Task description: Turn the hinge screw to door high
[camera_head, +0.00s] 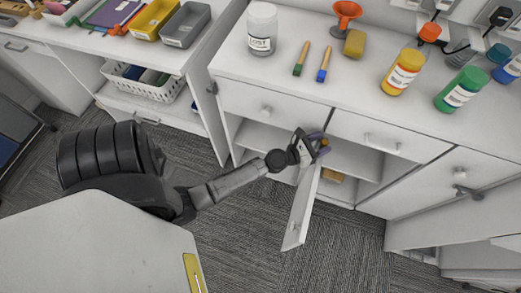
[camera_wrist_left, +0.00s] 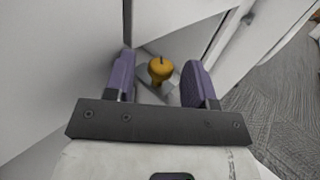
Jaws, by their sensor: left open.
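My left gripper (camera_head: 318,145) is at the top of the open white cabinet door (camera_head: 302,212), near the front edge of the counter. In the left wrist view its two purple fingers (camera_wrist_left: 160,80) are open and apart. An orange-yellow knob (camera_wrist_left: 160,70) with a dark mark on top shows between the fingers, with clear gaps on both sides. It seems to be the hinge screw, but the hinge itself is not clearly seen. In the head view the gripper mostly hides this spot. My right gripper is not in view.
Drawers (camera_head: 270,108) are above the open cabinet. A white basket (camera_head: 146,88) sits on a shelf at left. Carpet floor (camera_head: 345,245) is free beside the door.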

